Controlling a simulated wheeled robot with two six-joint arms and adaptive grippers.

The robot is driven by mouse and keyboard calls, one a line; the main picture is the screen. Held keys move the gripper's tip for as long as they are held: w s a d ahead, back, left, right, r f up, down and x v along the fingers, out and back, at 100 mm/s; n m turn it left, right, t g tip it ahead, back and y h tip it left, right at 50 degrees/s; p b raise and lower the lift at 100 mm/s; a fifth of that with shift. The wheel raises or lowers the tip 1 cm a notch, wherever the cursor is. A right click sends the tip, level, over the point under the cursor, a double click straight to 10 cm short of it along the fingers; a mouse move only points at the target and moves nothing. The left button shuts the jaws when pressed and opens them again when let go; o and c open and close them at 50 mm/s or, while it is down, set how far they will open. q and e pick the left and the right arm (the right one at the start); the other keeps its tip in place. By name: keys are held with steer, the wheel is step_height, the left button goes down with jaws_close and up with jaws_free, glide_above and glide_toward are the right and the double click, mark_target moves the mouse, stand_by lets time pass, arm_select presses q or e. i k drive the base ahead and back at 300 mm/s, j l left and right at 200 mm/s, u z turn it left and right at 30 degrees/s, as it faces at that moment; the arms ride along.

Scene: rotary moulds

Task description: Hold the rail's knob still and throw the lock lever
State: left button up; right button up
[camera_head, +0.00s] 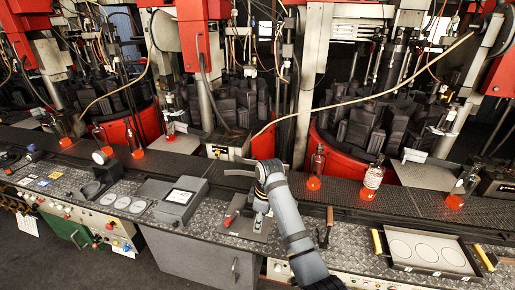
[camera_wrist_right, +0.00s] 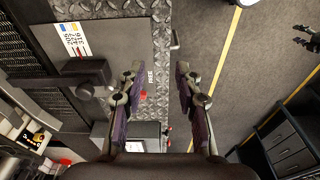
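A grey plate (camera_head: 245,229) with a small red-handled lever (camera_head: 231,218) lies on the bench in the head view. My right gripper (camera_head: 260,214) points down over this plate, with its fingers partly hidden by its own arm. The right wrist view shows its two fingers (camera_wrist_right: 157,88) apart, with nothing held between them. A small red part (camera_wrist_right: 143,95) and a "FREE" mark (camera_wrist_right: 150,76) appear between the fingers, below. I cannot clearly tell the knob. What looks like my left gripper (camera_wrist_right: 304,36) shows at the right edge of the wrist view, its prongs apart over the floor.
A grey box (camera_head: 180,200) stands left of the plate. Bottles with red-orange bases (camera_head: 314,183) line the bench's back. Open floor (camera_wrist_right: 235,75) lies in front.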

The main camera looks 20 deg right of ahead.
mark_target(237, 212)
steer(key=i+l, duration=0.2)
steer(key=i, duration=0.15)
steer(key=i+l, duration=0.2)
steer(key=i, duration=0.2)
steer(key=i+l, duration=0.15)
steer(key=i, duration=0.2)
